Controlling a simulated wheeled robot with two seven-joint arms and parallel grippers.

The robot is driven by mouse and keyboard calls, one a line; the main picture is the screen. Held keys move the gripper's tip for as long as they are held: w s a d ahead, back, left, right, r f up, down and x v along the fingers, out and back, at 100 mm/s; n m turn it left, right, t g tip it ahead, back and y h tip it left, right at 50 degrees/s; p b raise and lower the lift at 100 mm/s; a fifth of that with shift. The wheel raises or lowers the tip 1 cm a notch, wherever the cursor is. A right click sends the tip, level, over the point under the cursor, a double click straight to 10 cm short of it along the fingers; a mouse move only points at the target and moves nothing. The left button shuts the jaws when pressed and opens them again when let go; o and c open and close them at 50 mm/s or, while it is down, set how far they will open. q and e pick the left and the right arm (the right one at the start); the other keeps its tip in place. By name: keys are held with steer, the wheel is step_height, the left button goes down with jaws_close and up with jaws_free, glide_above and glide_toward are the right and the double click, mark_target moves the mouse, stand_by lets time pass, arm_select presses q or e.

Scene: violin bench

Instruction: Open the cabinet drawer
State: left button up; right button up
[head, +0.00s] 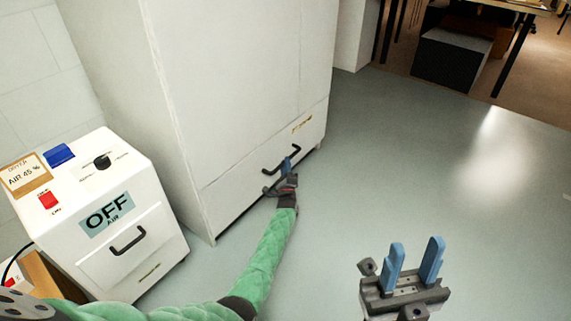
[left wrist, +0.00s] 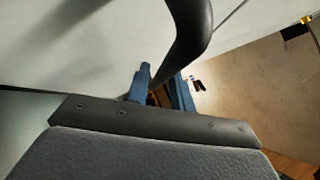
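The tall white cabinet (head: 240,80) stands at the centre left in the head view. Its low drawer (head: 235,195) has its front flush with the cabinet. The dark drawer handle (head: 297,150) also shows large in the left wrist view (left wrist: 192,25). My left gripper (head: 287,163) is at this handle; in the left wrist view its blue fingers (left wrist: 161,85) stand close together on either side of the bar, shut on it. The contact is partly hidden. My right gripper (head: 410,262) is open and empty above the floor, with its two blue fingers apart.
A white box unit (head: 150,215) with an "OFF AIR" label, a red switch, a black knob and its own dark handle stands left of the cabinet. The grey floor (head: 430,170) right of the cabinet is clear. A table with a dark box (head: 452,60) stands at the back right.

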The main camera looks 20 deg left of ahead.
arm_select(q)
steer(key=shift+x, duration=0.9)
jaws_close()
